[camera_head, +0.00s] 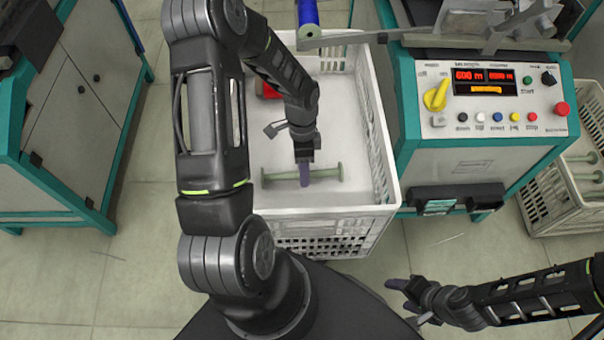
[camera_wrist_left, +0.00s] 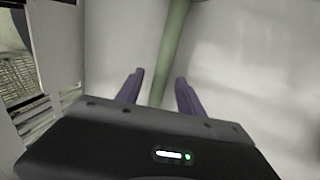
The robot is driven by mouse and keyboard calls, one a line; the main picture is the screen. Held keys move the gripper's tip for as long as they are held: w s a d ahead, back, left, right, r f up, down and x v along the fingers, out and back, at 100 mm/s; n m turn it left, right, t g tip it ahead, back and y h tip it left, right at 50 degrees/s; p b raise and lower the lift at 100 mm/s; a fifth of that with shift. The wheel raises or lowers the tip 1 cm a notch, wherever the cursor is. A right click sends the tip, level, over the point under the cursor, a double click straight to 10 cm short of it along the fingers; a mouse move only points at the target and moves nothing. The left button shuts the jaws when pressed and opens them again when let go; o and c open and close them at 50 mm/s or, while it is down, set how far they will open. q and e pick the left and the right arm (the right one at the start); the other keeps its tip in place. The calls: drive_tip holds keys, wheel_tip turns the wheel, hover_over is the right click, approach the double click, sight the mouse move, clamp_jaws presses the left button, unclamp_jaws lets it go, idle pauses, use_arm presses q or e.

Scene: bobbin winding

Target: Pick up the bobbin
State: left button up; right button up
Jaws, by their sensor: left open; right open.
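A pale green bobbin (camera_head: 326,172) with flanged ends lies inside the white crate (camera_head: 350,211), across its near part. My left gripper (camera_head: 305,180) reaches down into the crate, its fingers over the middle of the bobbin's shaft. In the left wrist view the left gripper (camera_wrist_left: 159,95) is open, with the green bobbin shaft (camera_wrist_left: 172,50) running between and beyond its two purple fingers. I cannot tell whether the fingers touch the shaft. My right gripper (camera_head: 408,300) is open and empty, low over the floor at the lower right.
A red item (camera_head: 268,90) lies deeper in the crate, partly hidden by my arm. A teal-framed machine (camera_head: 490,125) with a control panel stands right of the crate. Another white crate (camera_head: 553,212) with bobbins stands at the far right.

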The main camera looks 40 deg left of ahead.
use_arm(q)
drive_tip(key=shift+c, duration=0.2)
clamp_jaws()
idle(0.4)
